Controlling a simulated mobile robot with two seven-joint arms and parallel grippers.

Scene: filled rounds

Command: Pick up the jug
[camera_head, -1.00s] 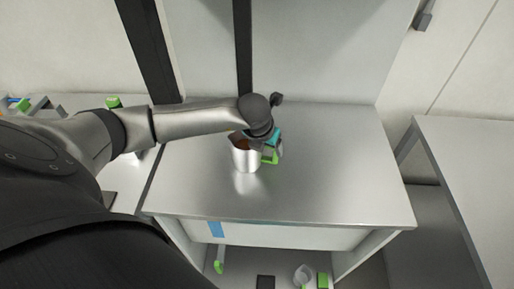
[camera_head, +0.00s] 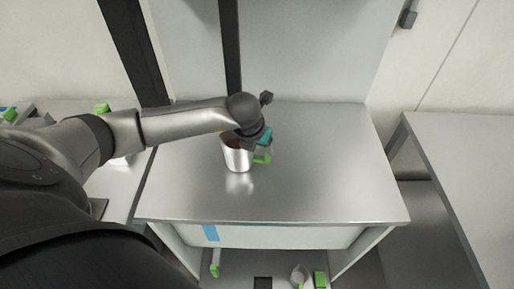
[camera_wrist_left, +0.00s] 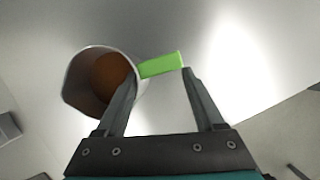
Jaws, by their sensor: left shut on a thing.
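The jug (camera_head: 238,157) is a silver metal vessel with a green handle (camera_head: 263,156) and brown contents. It is upright at the metal table's middle in the head view, and I cannot tell whether its base touches the table top. My left gripper (camera_head: 262,146) is at the handle side of the jug. In the left wrist view, the jug (camera_wrist_left: 78,84) is at the left and its green handle (camera_wrist_left: 161,65) passes between the fingertips of my left gripper (camera_wrist_left: 160,78), which is shut on it. My right gripper is not in view.
The metal table (camera_head: 320,180) is clear around the jug. A second table (camera_head: 465,150) stands to the right, across a gap. A white cup-like thing (camera_head: 299,274) and green items (camera_head: 320,280) are low under the front edge. A dark post (camera_head: 230,50) rises behind.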

